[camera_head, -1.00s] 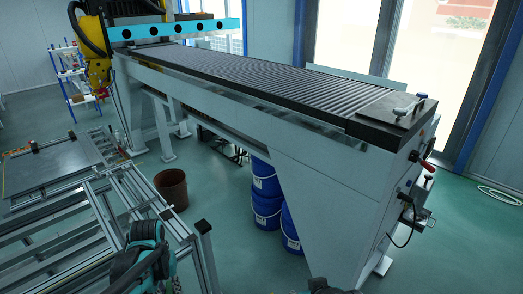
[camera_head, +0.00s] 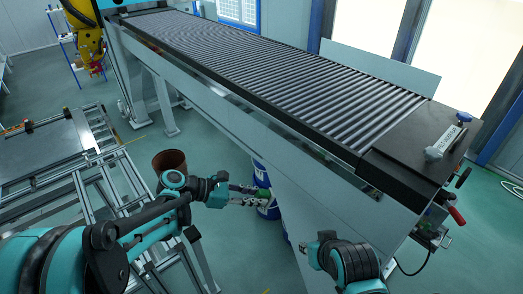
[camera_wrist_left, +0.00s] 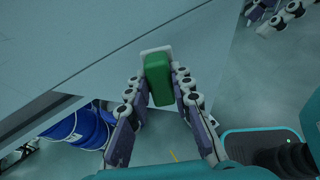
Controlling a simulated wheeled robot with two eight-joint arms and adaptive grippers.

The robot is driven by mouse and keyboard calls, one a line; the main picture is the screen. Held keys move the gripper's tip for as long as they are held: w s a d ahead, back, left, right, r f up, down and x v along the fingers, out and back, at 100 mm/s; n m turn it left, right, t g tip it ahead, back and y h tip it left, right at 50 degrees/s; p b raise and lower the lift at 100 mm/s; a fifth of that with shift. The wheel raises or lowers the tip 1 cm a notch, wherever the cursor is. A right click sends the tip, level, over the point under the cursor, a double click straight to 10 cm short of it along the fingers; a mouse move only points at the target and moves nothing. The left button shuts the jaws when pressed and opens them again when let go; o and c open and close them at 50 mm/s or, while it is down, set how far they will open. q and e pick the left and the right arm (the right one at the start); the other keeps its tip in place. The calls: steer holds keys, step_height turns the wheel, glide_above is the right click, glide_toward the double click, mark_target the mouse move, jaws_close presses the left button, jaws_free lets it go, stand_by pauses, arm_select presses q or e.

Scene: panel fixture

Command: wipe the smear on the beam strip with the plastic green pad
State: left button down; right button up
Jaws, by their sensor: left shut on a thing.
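My left gripper (camera_head: 266,194) reaches in from the left, beside the pale side face of the long machine beam (camera_head: 245,118). In the left wrist view its fingers (camera_wrist_left: 158,85) are shut on the green pad (camera_wrist_left: 158,80), a block with a pale piece at its far end. The pad is too small to make out clearly in the head view. A pale face lies behind it; I cannot tell whether they touch. I cannot make out a smear on the beam. Part of my right arm (camera_head: 345,262) shows at the bottom; its gripper appears partly in the left wrist view (camera_wrist_left: 278,17), its opening unclear.
Blue drums (camera_head: 262,178) stand under the beam, behind my left gripper. A brown bin (camera_head: 170,161) and a metal frame (camera_head: 100,180) are at left. The roller bed (camera_head: 270,70) tops the beam, with a dark end plate (camera_head: 425,140) carrying clamps. Floor at right is open.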

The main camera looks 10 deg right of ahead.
mark_target(264, 191)
arm_select(q)
steer(key=r+n+t, duration=0.1)
steer(key=r, duration=0.1)
steer(key=d+r+n+t+h+p, duration=0.1)
steer(key=r+t, duration=0.1)
steer(key=d+r+n+t, duration=0.1)
steer(key=r, duration=0.2)
steer(key=shift+w+d+t+p, duration=0.1)
steer(key=shift+w+t+p, duration=0.05)
steer(key=shift+t+p, duration=0.25)
step_height(264, 191, up, 6)
steer(key=w+n+t+h+p, duration=0.1)
steer(key=n+t, duration=0.1)
steer(key=t, duration=0.2)
steer(key=shift+x, duration=2.95)
steer(key=shift+f, duration=0.1)
steer(key=shift+x, duration=0.9)
